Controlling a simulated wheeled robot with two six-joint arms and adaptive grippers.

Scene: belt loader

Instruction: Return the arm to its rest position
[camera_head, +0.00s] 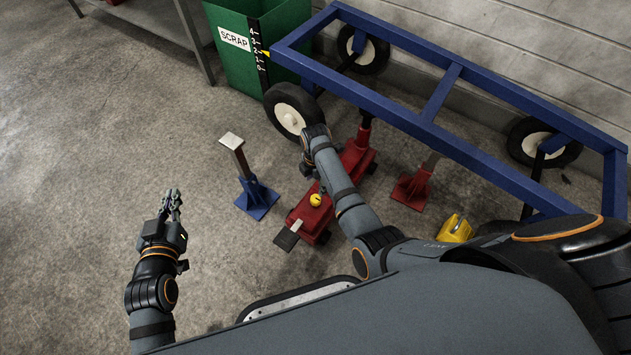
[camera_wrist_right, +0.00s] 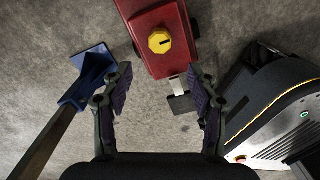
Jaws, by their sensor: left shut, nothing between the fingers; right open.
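My right arm reaches from the right over the red floor jack (camera_head: 309,216) in the head view, and its gripper is mostly hidden there by the arm. In the right wrist view the right gripper (camera_wrist_right: 159,88) is open with nothing between its fingers. The red jack (camera_wrist_right: 143,18) with its yellow knob (camera_wrist_right: 160,41) lies beyond the fingertips, apart from them. My left gripper (camera_head: 172,203) is shut and empty, over bare floor at the left in the head view.
A blue jack stand (camera_head: 258,198) stands left of the jack, and a red stand (camera_head: 411,190) to its right. The blue wheeled frame (camera_head: 440,92), a yellow chock (camera_head: 456,228) and a green scrap bin (camera_head: 230,67) are nearby. The floor at left is clear.

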